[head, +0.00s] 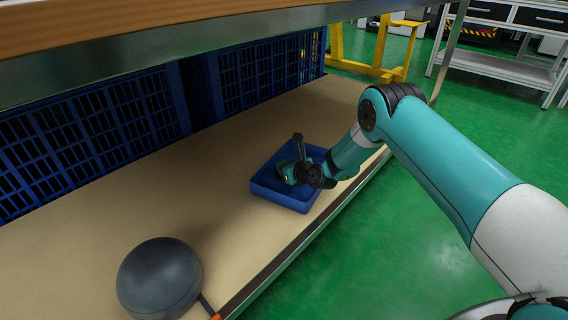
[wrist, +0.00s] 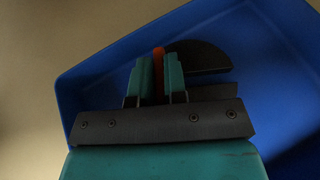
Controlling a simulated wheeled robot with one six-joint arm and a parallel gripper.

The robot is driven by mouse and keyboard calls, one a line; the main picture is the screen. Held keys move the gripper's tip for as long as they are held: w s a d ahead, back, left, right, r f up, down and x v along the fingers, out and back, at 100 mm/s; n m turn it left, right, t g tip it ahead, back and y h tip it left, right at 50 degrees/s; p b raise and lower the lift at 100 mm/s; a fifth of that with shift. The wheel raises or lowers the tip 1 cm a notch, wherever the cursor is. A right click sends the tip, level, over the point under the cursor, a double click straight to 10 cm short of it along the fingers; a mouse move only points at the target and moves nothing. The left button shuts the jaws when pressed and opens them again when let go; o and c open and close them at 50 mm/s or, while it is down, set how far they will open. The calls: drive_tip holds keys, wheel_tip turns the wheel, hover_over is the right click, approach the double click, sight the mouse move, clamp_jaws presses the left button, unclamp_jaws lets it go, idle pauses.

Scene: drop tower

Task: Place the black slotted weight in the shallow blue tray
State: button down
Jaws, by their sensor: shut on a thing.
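The shallow blue tray (head: 275,197) lies on the tan shelf board, and its blue wall and floor fill much of the wrist view (wrist: 280,60). My gripper (head: 288,172) is low over the tray, within its outline. In the wrist view its two teal fingers (wrist: 159,70) are closed on an upright orange strip. The black slotted weight (wrist: 203,56) shows as a dark rounded disc edge right beside the fingers, over the tray. The fingers hide part of it. I cannot tell whether it touches the tray floor. In the head view the gripper hides it.
A dark grey dome (head: 160,278) sits on the board at the front left, with an orange-tipped rod beside it. Blue slatted crates (head: 110,118) line the back. A shelf beam (head: 150,55) hangs overhead. The board between dome and tray is clear.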

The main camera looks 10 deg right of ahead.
drive_tip(key=shift+w, duration=0.1)
drive_tip(key=c, duration=1.2)
unclamp_jaws()
drive_tip(key=shift+f, duration=0.1)
drive_tip(key=shift+o, duration=0.2)
